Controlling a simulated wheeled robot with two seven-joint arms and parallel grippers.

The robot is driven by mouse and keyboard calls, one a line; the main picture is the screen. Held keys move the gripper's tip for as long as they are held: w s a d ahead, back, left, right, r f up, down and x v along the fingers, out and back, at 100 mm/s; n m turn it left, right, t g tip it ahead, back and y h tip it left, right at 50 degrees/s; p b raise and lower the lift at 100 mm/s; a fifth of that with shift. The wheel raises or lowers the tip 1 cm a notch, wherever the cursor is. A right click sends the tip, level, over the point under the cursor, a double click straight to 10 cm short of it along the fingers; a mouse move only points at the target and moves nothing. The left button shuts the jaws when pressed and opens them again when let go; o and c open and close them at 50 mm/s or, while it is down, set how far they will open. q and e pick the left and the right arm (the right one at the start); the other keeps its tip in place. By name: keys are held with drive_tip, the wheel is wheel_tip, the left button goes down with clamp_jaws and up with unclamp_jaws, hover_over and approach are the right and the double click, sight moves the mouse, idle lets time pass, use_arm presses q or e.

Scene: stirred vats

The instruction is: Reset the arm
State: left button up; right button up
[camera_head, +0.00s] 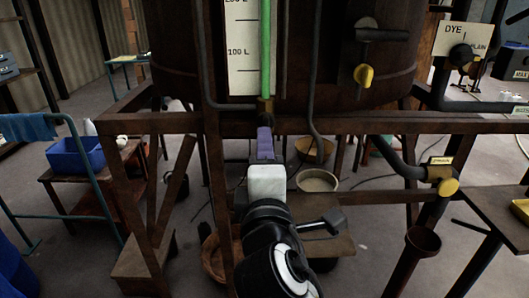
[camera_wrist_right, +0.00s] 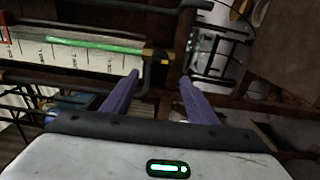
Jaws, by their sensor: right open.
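My right arm (camera_head: 268,225) comes up from the bottom middle of the head view. Its right gripper (camera_head: 264,132) has purple fingers that point at the vat frame, just below the foot of the green sight tube (camera_head: 266,50). In the right wrist view the gripper (camera_wrist_right: 160,79) is open, its two fingers apart with nothing between them. A dark fitting with a yellow band (camera_wrist_right: 157,54) shows beyond the fingertips; I cannot tell whether they touch anything. My left gripper is not in view.
A rusty frame beam (camera_head: 330,125) crosses in front of the vat (camera_head: 335,60). A round pan (camera_head: 317,181) sits low behind my arm. A blue bin (camera_head: 75,155) stands at left.

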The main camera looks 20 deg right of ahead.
drive_tip(key=shift+f, duration=0.1)
drive_tip(key=s+d+f+m+g+y, duration=0.1)
drive_tip(key=s+d+f+m+g, duration=0.25)
drive_tip(key=f, duration=0.65)
drive_tip(key=s+d+f+m+g+y, duration=0.1)
drive_tip(key=s+d+f+m+g, duration=0.25)
drive_tip(key=f, duration=0.75)
drive_tip(key=s+f+m+g+y, duration=0.25)
drive_tip(key=s+f, duration=0.45)
drive_tip(key=s, duration=0.4)
drive_tip(key=s+f+m+g+y, duration=0.1)
drive_tip(key=s+f+m+g, duration=0.4)
drive_tip(key=s, duration=0.5)
drive_tip(key=w+a+f+t+y, duration=0.1)
drive_tip(key=w+a+f+t, duration=0.1)
drive_tip(key=f, duration=0.4)
drive_tip(key=w+a+f+n+t+y, duration=0.1)
drive_tip(key=w+a+f+t, duration=0.1)
drive_tip(key=f, duration=0.5)
drive_tip(key=shift+a+t, duration=0.35)
drive_tip(key=shift+t, duration=0.5)
